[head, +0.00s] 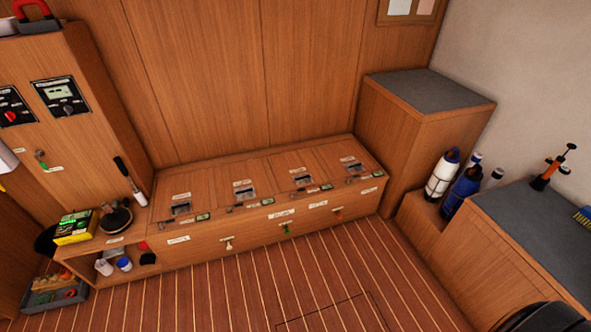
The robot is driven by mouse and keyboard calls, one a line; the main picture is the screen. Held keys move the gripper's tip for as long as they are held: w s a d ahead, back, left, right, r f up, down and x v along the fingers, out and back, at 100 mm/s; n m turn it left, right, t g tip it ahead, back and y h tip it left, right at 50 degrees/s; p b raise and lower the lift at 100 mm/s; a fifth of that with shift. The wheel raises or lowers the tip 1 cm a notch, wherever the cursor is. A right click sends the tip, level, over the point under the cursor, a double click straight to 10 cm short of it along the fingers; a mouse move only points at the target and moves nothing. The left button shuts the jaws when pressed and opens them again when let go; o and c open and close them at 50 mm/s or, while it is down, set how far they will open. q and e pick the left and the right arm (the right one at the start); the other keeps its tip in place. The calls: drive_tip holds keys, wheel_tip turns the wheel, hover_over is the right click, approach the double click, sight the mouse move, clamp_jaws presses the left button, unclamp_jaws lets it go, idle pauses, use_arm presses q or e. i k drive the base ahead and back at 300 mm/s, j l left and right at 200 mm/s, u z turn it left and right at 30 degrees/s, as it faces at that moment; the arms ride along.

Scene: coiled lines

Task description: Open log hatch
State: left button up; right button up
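A low wooden bench (270,232) runs along the back wall. Its top has several closed lids in a row, each with a recessed metal latch and a small label: the far left lid (185,187), one right of it (235,172), a third (284,166) and the far right lid (333,156). The label text is too small to read, so I cannot tell which is the log hatch. A thin rectangular outline (325,312) shows in the striped floor, flush with the boards. Neither of my grippers is in view.
White and blue bottles (442,175) stand right, near a grey-topped cabinet (530,225). The floor (215,290) before the bench is clear.

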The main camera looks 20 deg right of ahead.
sight(300, 169)
drive_tip(key=i+l+u, duration=0.1)
drive_tip(key=i+l, duration=0.35)
drive_tip(key=l, duration=0.25)
drive_tip(key=i+l+u, duration=0.15)
drive_tip(key=i+l, duration=0.3)
drive_tip(key=l, duration=0.25)
drive_tip(key=i+l+u, duration=0.15)
drive_tip(key=l, duration=0.25)
drive_tip(key=i+l, duration=0.25)
drive_tip(key=l, duration=0.15)
drive_tip(key=i+l+u, duration=0.15)
drive_tip(key=l, duration=0.25)
drive_tip(key=i, duration=0.05)
